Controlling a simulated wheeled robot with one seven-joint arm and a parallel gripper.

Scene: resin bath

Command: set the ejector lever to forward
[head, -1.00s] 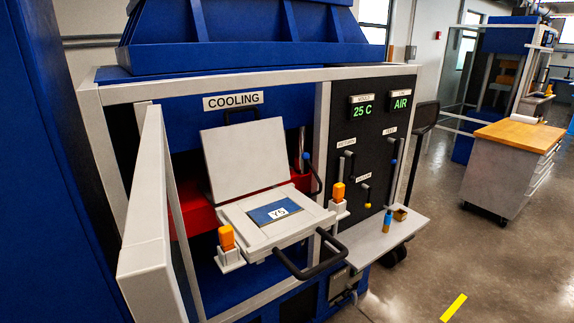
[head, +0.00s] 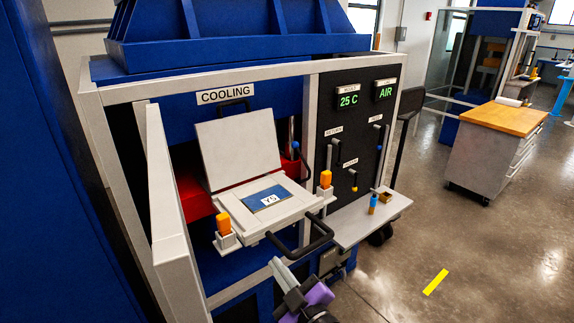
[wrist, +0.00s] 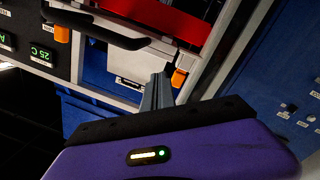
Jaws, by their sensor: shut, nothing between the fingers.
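The dark control panel (head: 362,115) right of the mould bay carries several levers. My gripper (head: 278,266) is at the bottom of the head view, below the mould's black handle and well apart from the panel levers. In the wrist view my gripper (wrist: 160,78) has its grey fingers together and empty.
A white open door (head: 165,190) stands at left. A shelf (head: 350,228) with small blue and yellow items projects below the panel.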

